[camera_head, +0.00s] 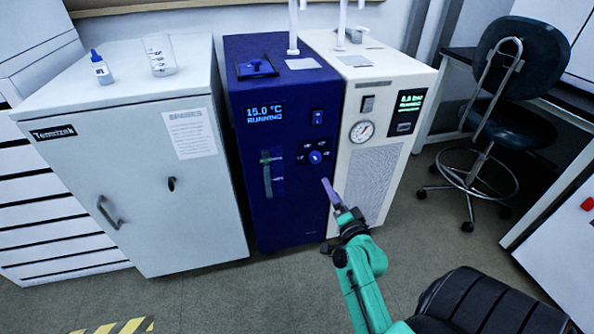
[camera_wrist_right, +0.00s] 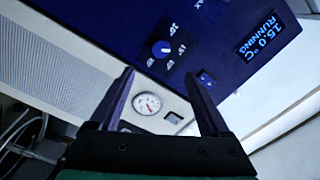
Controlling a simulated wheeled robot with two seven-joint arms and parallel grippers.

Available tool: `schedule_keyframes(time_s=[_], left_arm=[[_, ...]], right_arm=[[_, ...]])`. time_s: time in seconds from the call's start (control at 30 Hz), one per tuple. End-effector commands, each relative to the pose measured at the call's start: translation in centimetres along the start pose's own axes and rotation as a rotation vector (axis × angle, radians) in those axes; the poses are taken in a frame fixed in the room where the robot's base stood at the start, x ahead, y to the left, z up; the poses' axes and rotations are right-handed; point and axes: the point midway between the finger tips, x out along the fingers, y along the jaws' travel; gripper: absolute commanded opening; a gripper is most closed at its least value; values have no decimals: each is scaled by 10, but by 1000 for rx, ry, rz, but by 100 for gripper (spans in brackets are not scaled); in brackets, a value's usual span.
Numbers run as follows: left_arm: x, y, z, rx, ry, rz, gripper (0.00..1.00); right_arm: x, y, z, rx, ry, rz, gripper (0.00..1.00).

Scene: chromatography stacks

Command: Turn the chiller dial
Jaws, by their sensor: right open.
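The chiller (camera_head: 279,186) is a dark blue cabinet whose display (camera_head: 264,113) reads 15.0 °C RUNNING. Its dial (camera_head: 316,157) is a small round blue knob with a light pointer mark and white labels around it, on the right of the front panel. The dial also shows in the right wrist view (camera_wrist_right: 162,49), above and beyond the fingers. My right gripper (camera_head: 328,183) is just below and in front of the dial, apart from it. Its two fingers (camera_wrist_right: 160,92) are spread with nothing between them. My left gripper is not in view.
A cream unit (camera_head: 374,150) with a gauge (camera_head: 362,131) stands right of the chiller. A grey-white cabinet (camera_head: 140,190) stands left, with a bottle (camera_head: 101,68) and beaker (camera_head: 159,56) on top. A blue chair (camera_head: 517,75) is at the right.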

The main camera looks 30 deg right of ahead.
Motion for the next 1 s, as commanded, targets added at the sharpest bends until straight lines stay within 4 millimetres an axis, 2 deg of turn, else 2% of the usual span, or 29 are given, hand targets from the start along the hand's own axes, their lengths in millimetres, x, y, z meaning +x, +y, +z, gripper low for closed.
schedule_keyframes(time_s=[0.27, 0.4, 0.5, 0.63, 0.9, 0.97, 1.0], left_arm=[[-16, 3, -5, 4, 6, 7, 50], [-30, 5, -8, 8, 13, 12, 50], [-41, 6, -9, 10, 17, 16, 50], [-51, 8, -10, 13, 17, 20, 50], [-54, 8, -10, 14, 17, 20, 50], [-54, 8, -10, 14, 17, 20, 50], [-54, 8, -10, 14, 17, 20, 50]], right_arm=[[65, -2, 0, -2, 0, -3, 80], [102, -2, 1, -2, -2, -2, 80], [122, -1, 1, -3, -3, -1, 80], [137, -2, 1, -4, -4, 0, 80], [139, -2, 1, -5, -5, 1, 80], [139, -2, 1, -5, -5, 1, 57], [139, -2, 1, -5, -5, 1, 42]])
